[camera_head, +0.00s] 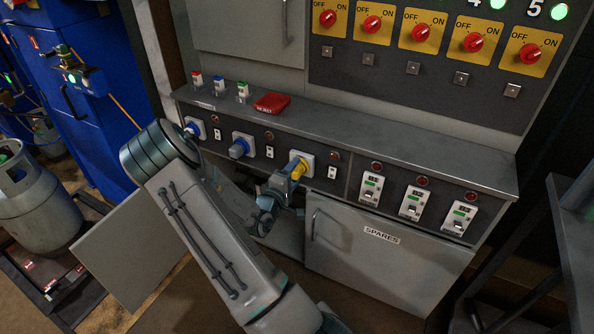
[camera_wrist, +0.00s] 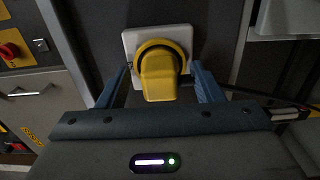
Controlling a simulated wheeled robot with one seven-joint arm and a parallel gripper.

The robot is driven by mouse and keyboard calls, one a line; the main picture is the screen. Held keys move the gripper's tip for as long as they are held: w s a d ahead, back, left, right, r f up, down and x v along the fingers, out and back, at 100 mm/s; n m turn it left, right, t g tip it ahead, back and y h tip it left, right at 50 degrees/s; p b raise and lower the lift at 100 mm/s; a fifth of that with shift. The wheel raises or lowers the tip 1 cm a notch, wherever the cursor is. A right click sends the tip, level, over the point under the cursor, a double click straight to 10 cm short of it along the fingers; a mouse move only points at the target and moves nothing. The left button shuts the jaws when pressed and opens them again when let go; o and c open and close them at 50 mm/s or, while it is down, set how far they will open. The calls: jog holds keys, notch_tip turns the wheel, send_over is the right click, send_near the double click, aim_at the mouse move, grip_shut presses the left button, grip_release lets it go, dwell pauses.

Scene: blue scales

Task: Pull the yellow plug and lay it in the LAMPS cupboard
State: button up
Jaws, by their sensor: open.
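In the wrist view the yellow plug (camera_wrist: 159,78) stands between my gripper's two blue fingers, with a gap on each side. My gripper (camera_head: 289,180) is open around it. A cupboard under the left of the panel stands open, its grey door (camera_head: 132,248) swung out. No LAMPS label is readable, and my arm hides much of the opening.
The closed SPARES cupboard (camera_head: 385,262) is to the right of the opening. A red block (camera_head: 272,103) lies on the ledge (camera_head: 350,137) above. A gas cylinder (camera_head: 35,200) stands at the left.

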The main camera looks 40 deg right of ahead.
dwell(0.3)
grip_shut()
jog(key=v, duration=0.6)
jog(key=shift+p, duration=0.45)
dwell(0.6)
dwell(0.3)
jog(key=w+a+f+b, duration=0.35)
jog(key=f+b, duration=0.35)
jog(key=f, duration=0.3)
jog(key=w+a+f+b, duration=0.3)
jog(key=w+f+b, duration=0.2)
jog(key=f+b, duration=0.3)
jog(key=w+a+f+b, duration=0.3)
jog(key=w+f+b, duration=0.15)
jog(key=f, duration=0.65)
notch_tip(320, 180, down, 20)
jog(key=d+b, duration=0.1)
jog(key=b, duration=0.5)
jog(key=shift+d+r, duration=0.25)
jog(key=shift+d, duration=0.15)
dwell(0.3)
jog(key=shift+r, duration=0.1)
